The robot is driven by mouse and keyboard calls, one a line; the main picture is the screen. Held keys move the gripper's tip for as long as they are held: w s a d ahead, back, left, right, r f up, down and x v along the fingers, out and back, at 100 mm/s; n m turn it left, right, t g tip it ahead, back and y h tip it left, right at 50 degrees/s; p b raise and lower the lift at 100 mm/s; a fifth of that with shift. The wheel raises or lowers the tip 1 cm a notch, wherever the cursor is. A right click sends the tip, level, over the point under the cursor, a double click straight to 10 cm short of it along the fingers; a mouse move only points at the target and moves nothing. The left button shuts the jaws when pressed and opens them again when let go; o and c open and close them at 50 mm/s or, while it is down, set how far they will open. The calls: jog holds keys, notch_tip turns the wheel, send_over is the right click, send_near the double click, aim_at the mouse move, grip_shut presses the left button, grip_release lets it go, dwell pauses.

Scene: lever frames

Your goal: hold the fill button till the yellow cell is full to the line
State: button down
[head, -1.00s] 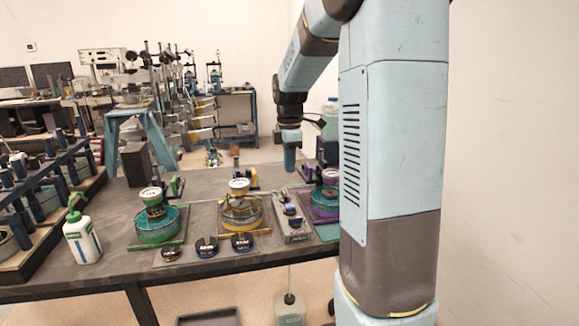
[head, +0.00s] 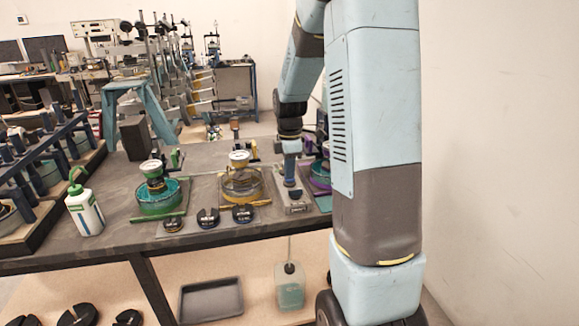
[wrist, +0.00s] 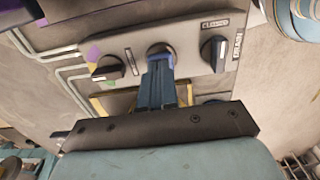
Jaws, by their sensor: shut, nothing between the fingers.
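The yellow cell (head: 243,187) is a round clear dish with yellow trim and a gauge on top, on the bench in the head view. Its liquid level and line are too small to read. To its right is a grey control panel (head: 297,207), which also shows in the wrist view (wrist: 190,50). There a round button (wrist: 160,49) sits between two dark knobs. My gripper (head: 290,182) is shut and empty, pointing down at the panel. In the wrist view its fingertips (wrist: 160,64) overlap the button's near edge. I cannot tell whether the button is pressed.
A green cell (head: 160,200) stands left of the yellow one, and a purple cell (head: 320,177) is close to the right of my gripper. Black discs (head: 208,218) lie along the front edge. A white bottle (head: 84,212) stands at the left.

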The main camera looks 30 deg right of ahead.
jog(key=shift+s+f, duration=0.2)
jog(key=shift+f, duration=0.45)
jog(key=shift+s+f, duration=0.15)
jog(key=shift+f, duration=0.5)
dwell(0.9)
notch_tip(320, 180, up, 15)
jog(key=shift+w, duration=0.35)
jog(key=shift+f, duration=0.1)
dwell(0.7)
